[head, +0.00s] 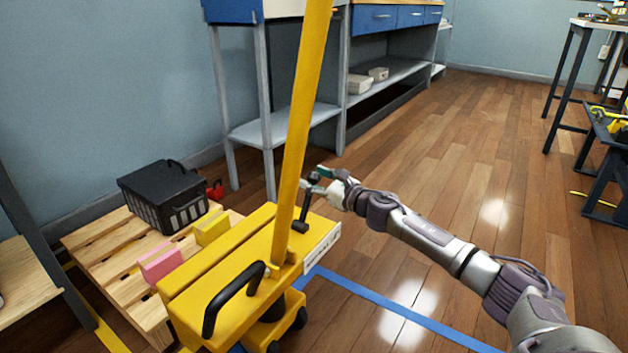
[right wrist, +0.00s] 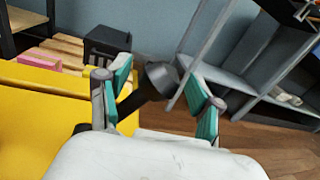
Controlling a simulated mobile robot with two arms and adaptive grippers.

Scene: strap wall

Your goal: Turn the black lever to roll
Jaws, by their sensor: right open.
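The black lever (head: 304,210) stands on top of a yellow machine (head: 228,262), beside its tall yellow post (head: 302,120). Its dark knob is at the upper end, leaning slightly right. My right gripper (head: 318,180) reaches in from the right at the height of the knob. In the right wrist view, the teal-padded fingers (right wrist: 158,88) are spread, with the lever's knob (right wrist: 160,76) between them. I cannot tell whether either finger touches it. My left gripper is not in view.
A black handle (head: 232,295) rises from the machine's near end. A wooden pallet (head: 115,247) with a black toolbox (head: 165,195) and pink and yellow blocks lies left. A grey shelf bench (head: 285,122) stands behind. Open wooden floor (head: 440,180) lies right.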

